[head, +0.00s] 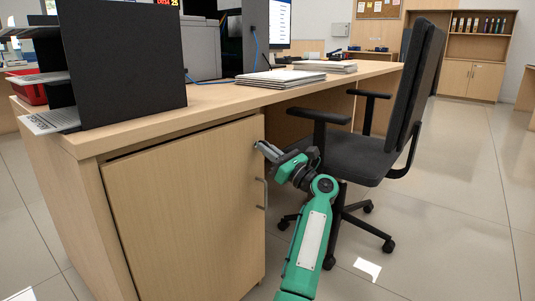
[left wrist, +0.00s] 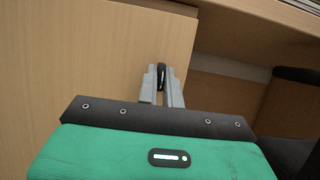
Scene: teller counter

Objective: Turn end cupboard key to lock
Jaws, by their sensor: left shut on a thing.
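The end cupboard (head: 185,210) is a light wood door under the near end of the counter, and it looks closed. My left gripper (head: 263,148) reaches the upper right part of this door, above the handle (head: 265,194). In the left wrist view its two grey fingers are shut on a small dark key (left wrist: 161,76) against the wood door (left wrist: 95,65). The fingers hide much of the key, and I cannot tell the angle of the lock. The key is too small to make out in the head view. My right gripper is not in view.
A black office chair (head: 365,150) stands close to the right of my left arm. The counter top (head: 225,97) overhangs the door and carries paper stacks (head: 280,78) and a dark file holder (head: 125,60). The floor at right (head: 460,220) is clear.

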